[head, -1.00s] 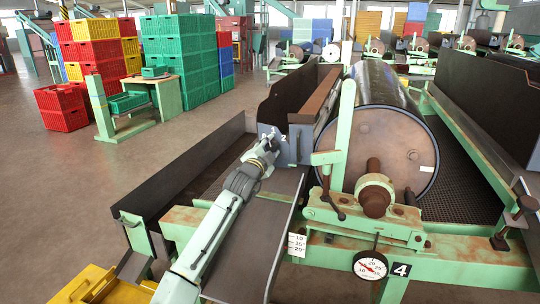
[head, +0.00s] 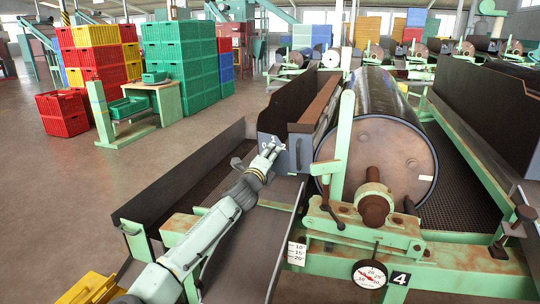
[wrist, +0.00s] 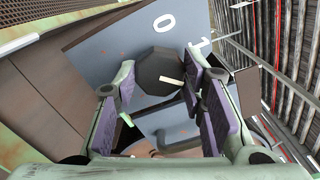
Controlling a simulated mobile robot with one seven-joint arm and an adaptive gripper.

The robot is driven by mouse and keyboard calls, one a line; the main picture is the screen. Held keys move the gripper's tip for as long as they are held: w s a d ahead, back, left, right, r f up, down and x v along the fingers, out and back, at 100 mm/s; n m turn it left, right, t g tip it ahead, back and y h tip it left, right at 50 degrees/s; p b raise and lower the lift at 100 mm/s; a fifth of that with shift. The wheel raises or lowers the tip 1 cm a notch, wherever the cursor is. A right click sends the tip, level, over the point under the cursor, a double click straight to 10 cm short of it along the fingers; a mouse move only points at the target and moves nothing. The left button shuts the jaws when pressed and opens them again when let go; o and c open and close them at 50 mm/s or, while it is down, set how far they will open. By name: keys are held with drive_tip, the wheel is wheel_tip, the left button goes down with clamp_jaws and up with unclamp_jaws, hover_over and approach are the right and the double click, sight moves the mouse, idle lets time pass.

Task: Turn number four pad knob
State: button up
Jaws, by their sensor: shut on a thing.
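The pad knob (wrist: 152,66) is a dark eight-sided knob with a pale pointer stripe, in front of a blue-grey plate (wrist: 110,50) in the wrist view. A white 0 is near the knob, and another numeral is partly hidden at the right. The stripe points to the lower right, away from the 0. My gripper (wrist: 164,74) is shut on the knob, with purple-padded fingers on either side. In the head view my gripper (head: 273,151) is at the plate (head: 280,152), left of the drum (head: 385,155), and hides the knob. A black 4 label (head: 400,278) is on the green frame.
A green lever (head: 343,140) stands between the plate and drum. A dark-walled chute (head: 185,185) runs beside my arm. A dial gauge (head: 370,273) hangs at the front. Stacked crates (head: 185,65) and open floor are at the left.

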drive_tip(key=shift+m+p, duration=0.5)
drive_tip(key=shift+m, duration=1.2)
drive_tip(key=o, duration=1.1)
drive_tip(key=shift+o, duration=0.2)
drive_tip(key=shift+s, duration=0.1)
drive_tip(key=v, duration=1.1)
drive_tip(key=shift+s+a, duration=0.2)
drive_tip(key=shift+s, duration=0.15)
